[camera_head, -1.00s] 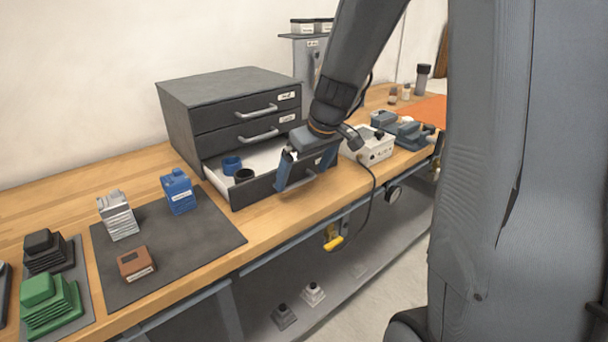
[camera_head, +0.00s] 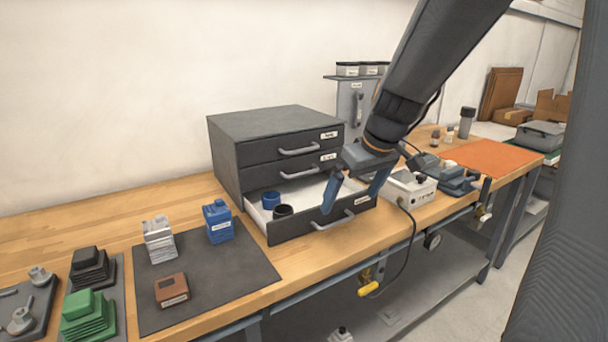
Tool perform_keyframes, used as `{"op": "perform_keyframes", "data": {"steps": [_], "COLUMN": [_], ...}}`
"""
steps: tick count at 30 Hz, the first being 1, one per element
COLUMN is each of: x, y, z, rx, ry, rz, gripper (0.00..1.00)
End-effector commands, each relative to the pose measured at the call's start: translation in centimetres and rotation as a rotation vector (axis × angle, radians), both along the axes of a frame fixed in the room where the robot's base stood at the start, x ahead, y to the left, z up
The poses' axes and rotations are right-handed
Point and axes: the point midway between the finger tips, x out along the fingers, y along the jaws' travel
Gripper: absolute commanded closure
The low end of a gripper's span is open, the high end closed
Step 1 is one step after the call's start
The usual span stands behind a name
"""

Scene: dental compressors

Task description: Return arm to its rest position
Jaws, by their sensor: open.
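My arm reaches down from the upper right, and my gripper (camera_head: 350,204) is at its end. Its two blue fingers are spread apart and nothing shows between them. The gripper is in front of the open bottom drawer (camera_head: 305,232) of a dark grey cabinet (camera_head: 222,150), near the right part of its front. I cannot tell whether the fingers touch the drawer. A blue ring-shaped part (camera_head: 270,200) and a black one (camera_head: 283,212) sit in the left of the drawer. The two upper drawers are shut.
A dark mat (camera_head: 220,275) left of the cabinet holds a blue box (camera_head: 218,222), a silver finned block (camera_head: 158,240) and a brown box (camera_head: 172,290). Green blocks (camera_head: 88,315) stand farther left. A white control box (camera_head: 410,190) and an orange mat (camera_head: 490,155) lie right.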

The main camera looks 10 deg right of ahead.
Motion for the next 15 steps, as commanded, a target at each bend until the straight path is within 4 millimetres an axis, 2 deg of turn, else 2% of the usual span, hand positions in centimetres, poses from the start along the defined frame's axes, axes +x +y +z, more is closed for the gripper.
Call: {"op": "perform_keyframes", "data": {"steps": [2, 5, 10, 12, 15], "x": [-0.5, -2.6, -9.5, -12.3, -15.6], "y": [0.4, 1.7, 4.8, 5.7, 6.3], "z": [-0.4, -2.2, -6.7, -8.3, -9.8], "rx": [0.003, 0.011, 0.007, -0.007, -0.029], "ry": [0.013, 0.069, 0.228, 0.284, 0.344], "rz": [-0.006, -0.037, -0.147, -0.195, -0.254], "gripper": [0.0, 0.0, 0.0, 0.0, 0.0]}}
